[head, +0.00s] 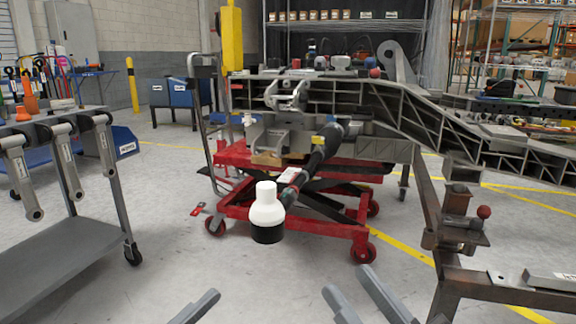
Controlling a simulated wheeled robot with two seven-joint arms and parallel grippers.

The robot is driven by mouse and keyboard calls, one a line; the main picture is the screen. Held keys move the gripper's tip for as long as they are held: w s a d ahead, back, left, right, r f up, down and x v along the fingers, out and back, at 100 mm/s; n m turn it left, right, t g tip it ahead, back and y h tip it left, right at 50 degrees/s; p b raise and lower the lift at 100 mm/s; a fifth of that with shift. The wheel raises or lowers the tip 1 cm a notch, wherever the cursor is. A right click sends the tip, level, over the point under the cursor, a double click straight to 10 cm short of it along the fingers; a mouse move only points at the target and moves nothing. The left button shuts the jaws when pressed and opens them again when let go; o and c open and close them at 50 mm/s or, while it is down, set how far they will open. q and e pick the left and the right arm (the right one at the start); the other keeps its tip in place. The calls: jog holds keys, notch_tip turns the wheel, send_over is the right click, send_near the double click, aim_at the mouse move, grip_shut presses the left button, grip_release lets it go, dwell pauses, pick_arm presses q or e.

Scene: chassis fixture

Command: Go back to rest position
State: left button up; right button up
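My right gripper (347,281) is at the bottom edge, with two grey fingers pointing up and left. A gap shows between its fingertips and nothing is in it. My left gripper (212,296) shows at the bottom edge as a grey finger pointing up and right. The rest of it is out of view, so its opening cannot be told. Both grippers appear over the bare floor, apart from the chassis fixture (410,108) behind them.
A black tool with a white, bottle-shaped end (266,208) juts toward me from the fixture. A red lift cart (330,226) stands below. A grey cart (60,262) with hanging metal arms is left; a brown steel frame (428,205) is right. Floor between is clear.

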pick_arm(q)
jog(key=w+a+r+n+y+p, duration=0.25)
jog(key=r+n+y+p, duration=0.5)
jog(key=p, duration=1.05)
pick_arm(e)
notch_tip(320, 180, up, 3)
jog(key=w+d+m+g+h, duration=0.2)
jog(key=m+g+h, duration=0.1)
jog(key=h, duration=0.3)
pick_arm(q)
jog(key=s+a+f+n+g+y+p, duration=0.2)
jog(key=s+g+p, duration=0.3)
jog(key=p, duration=1.2)
jog(key=shift+s+a+y, duration=0.65)
jog(key=shift+a, duration=0.15)
pick_arm(e)
jog(key=s+d+f+m+g+h, duration=0.1)
jog(key=s+d+g+h, duration=0.2)
jog(key=s+d+g, duration=0.1)
jog(key=s+g, duration=0.1)
jog(key=s, duration=0.1)
jog(key=shift+s+d+m, duration=0.15)
jog(key=shift+s+m, duration=0.15)
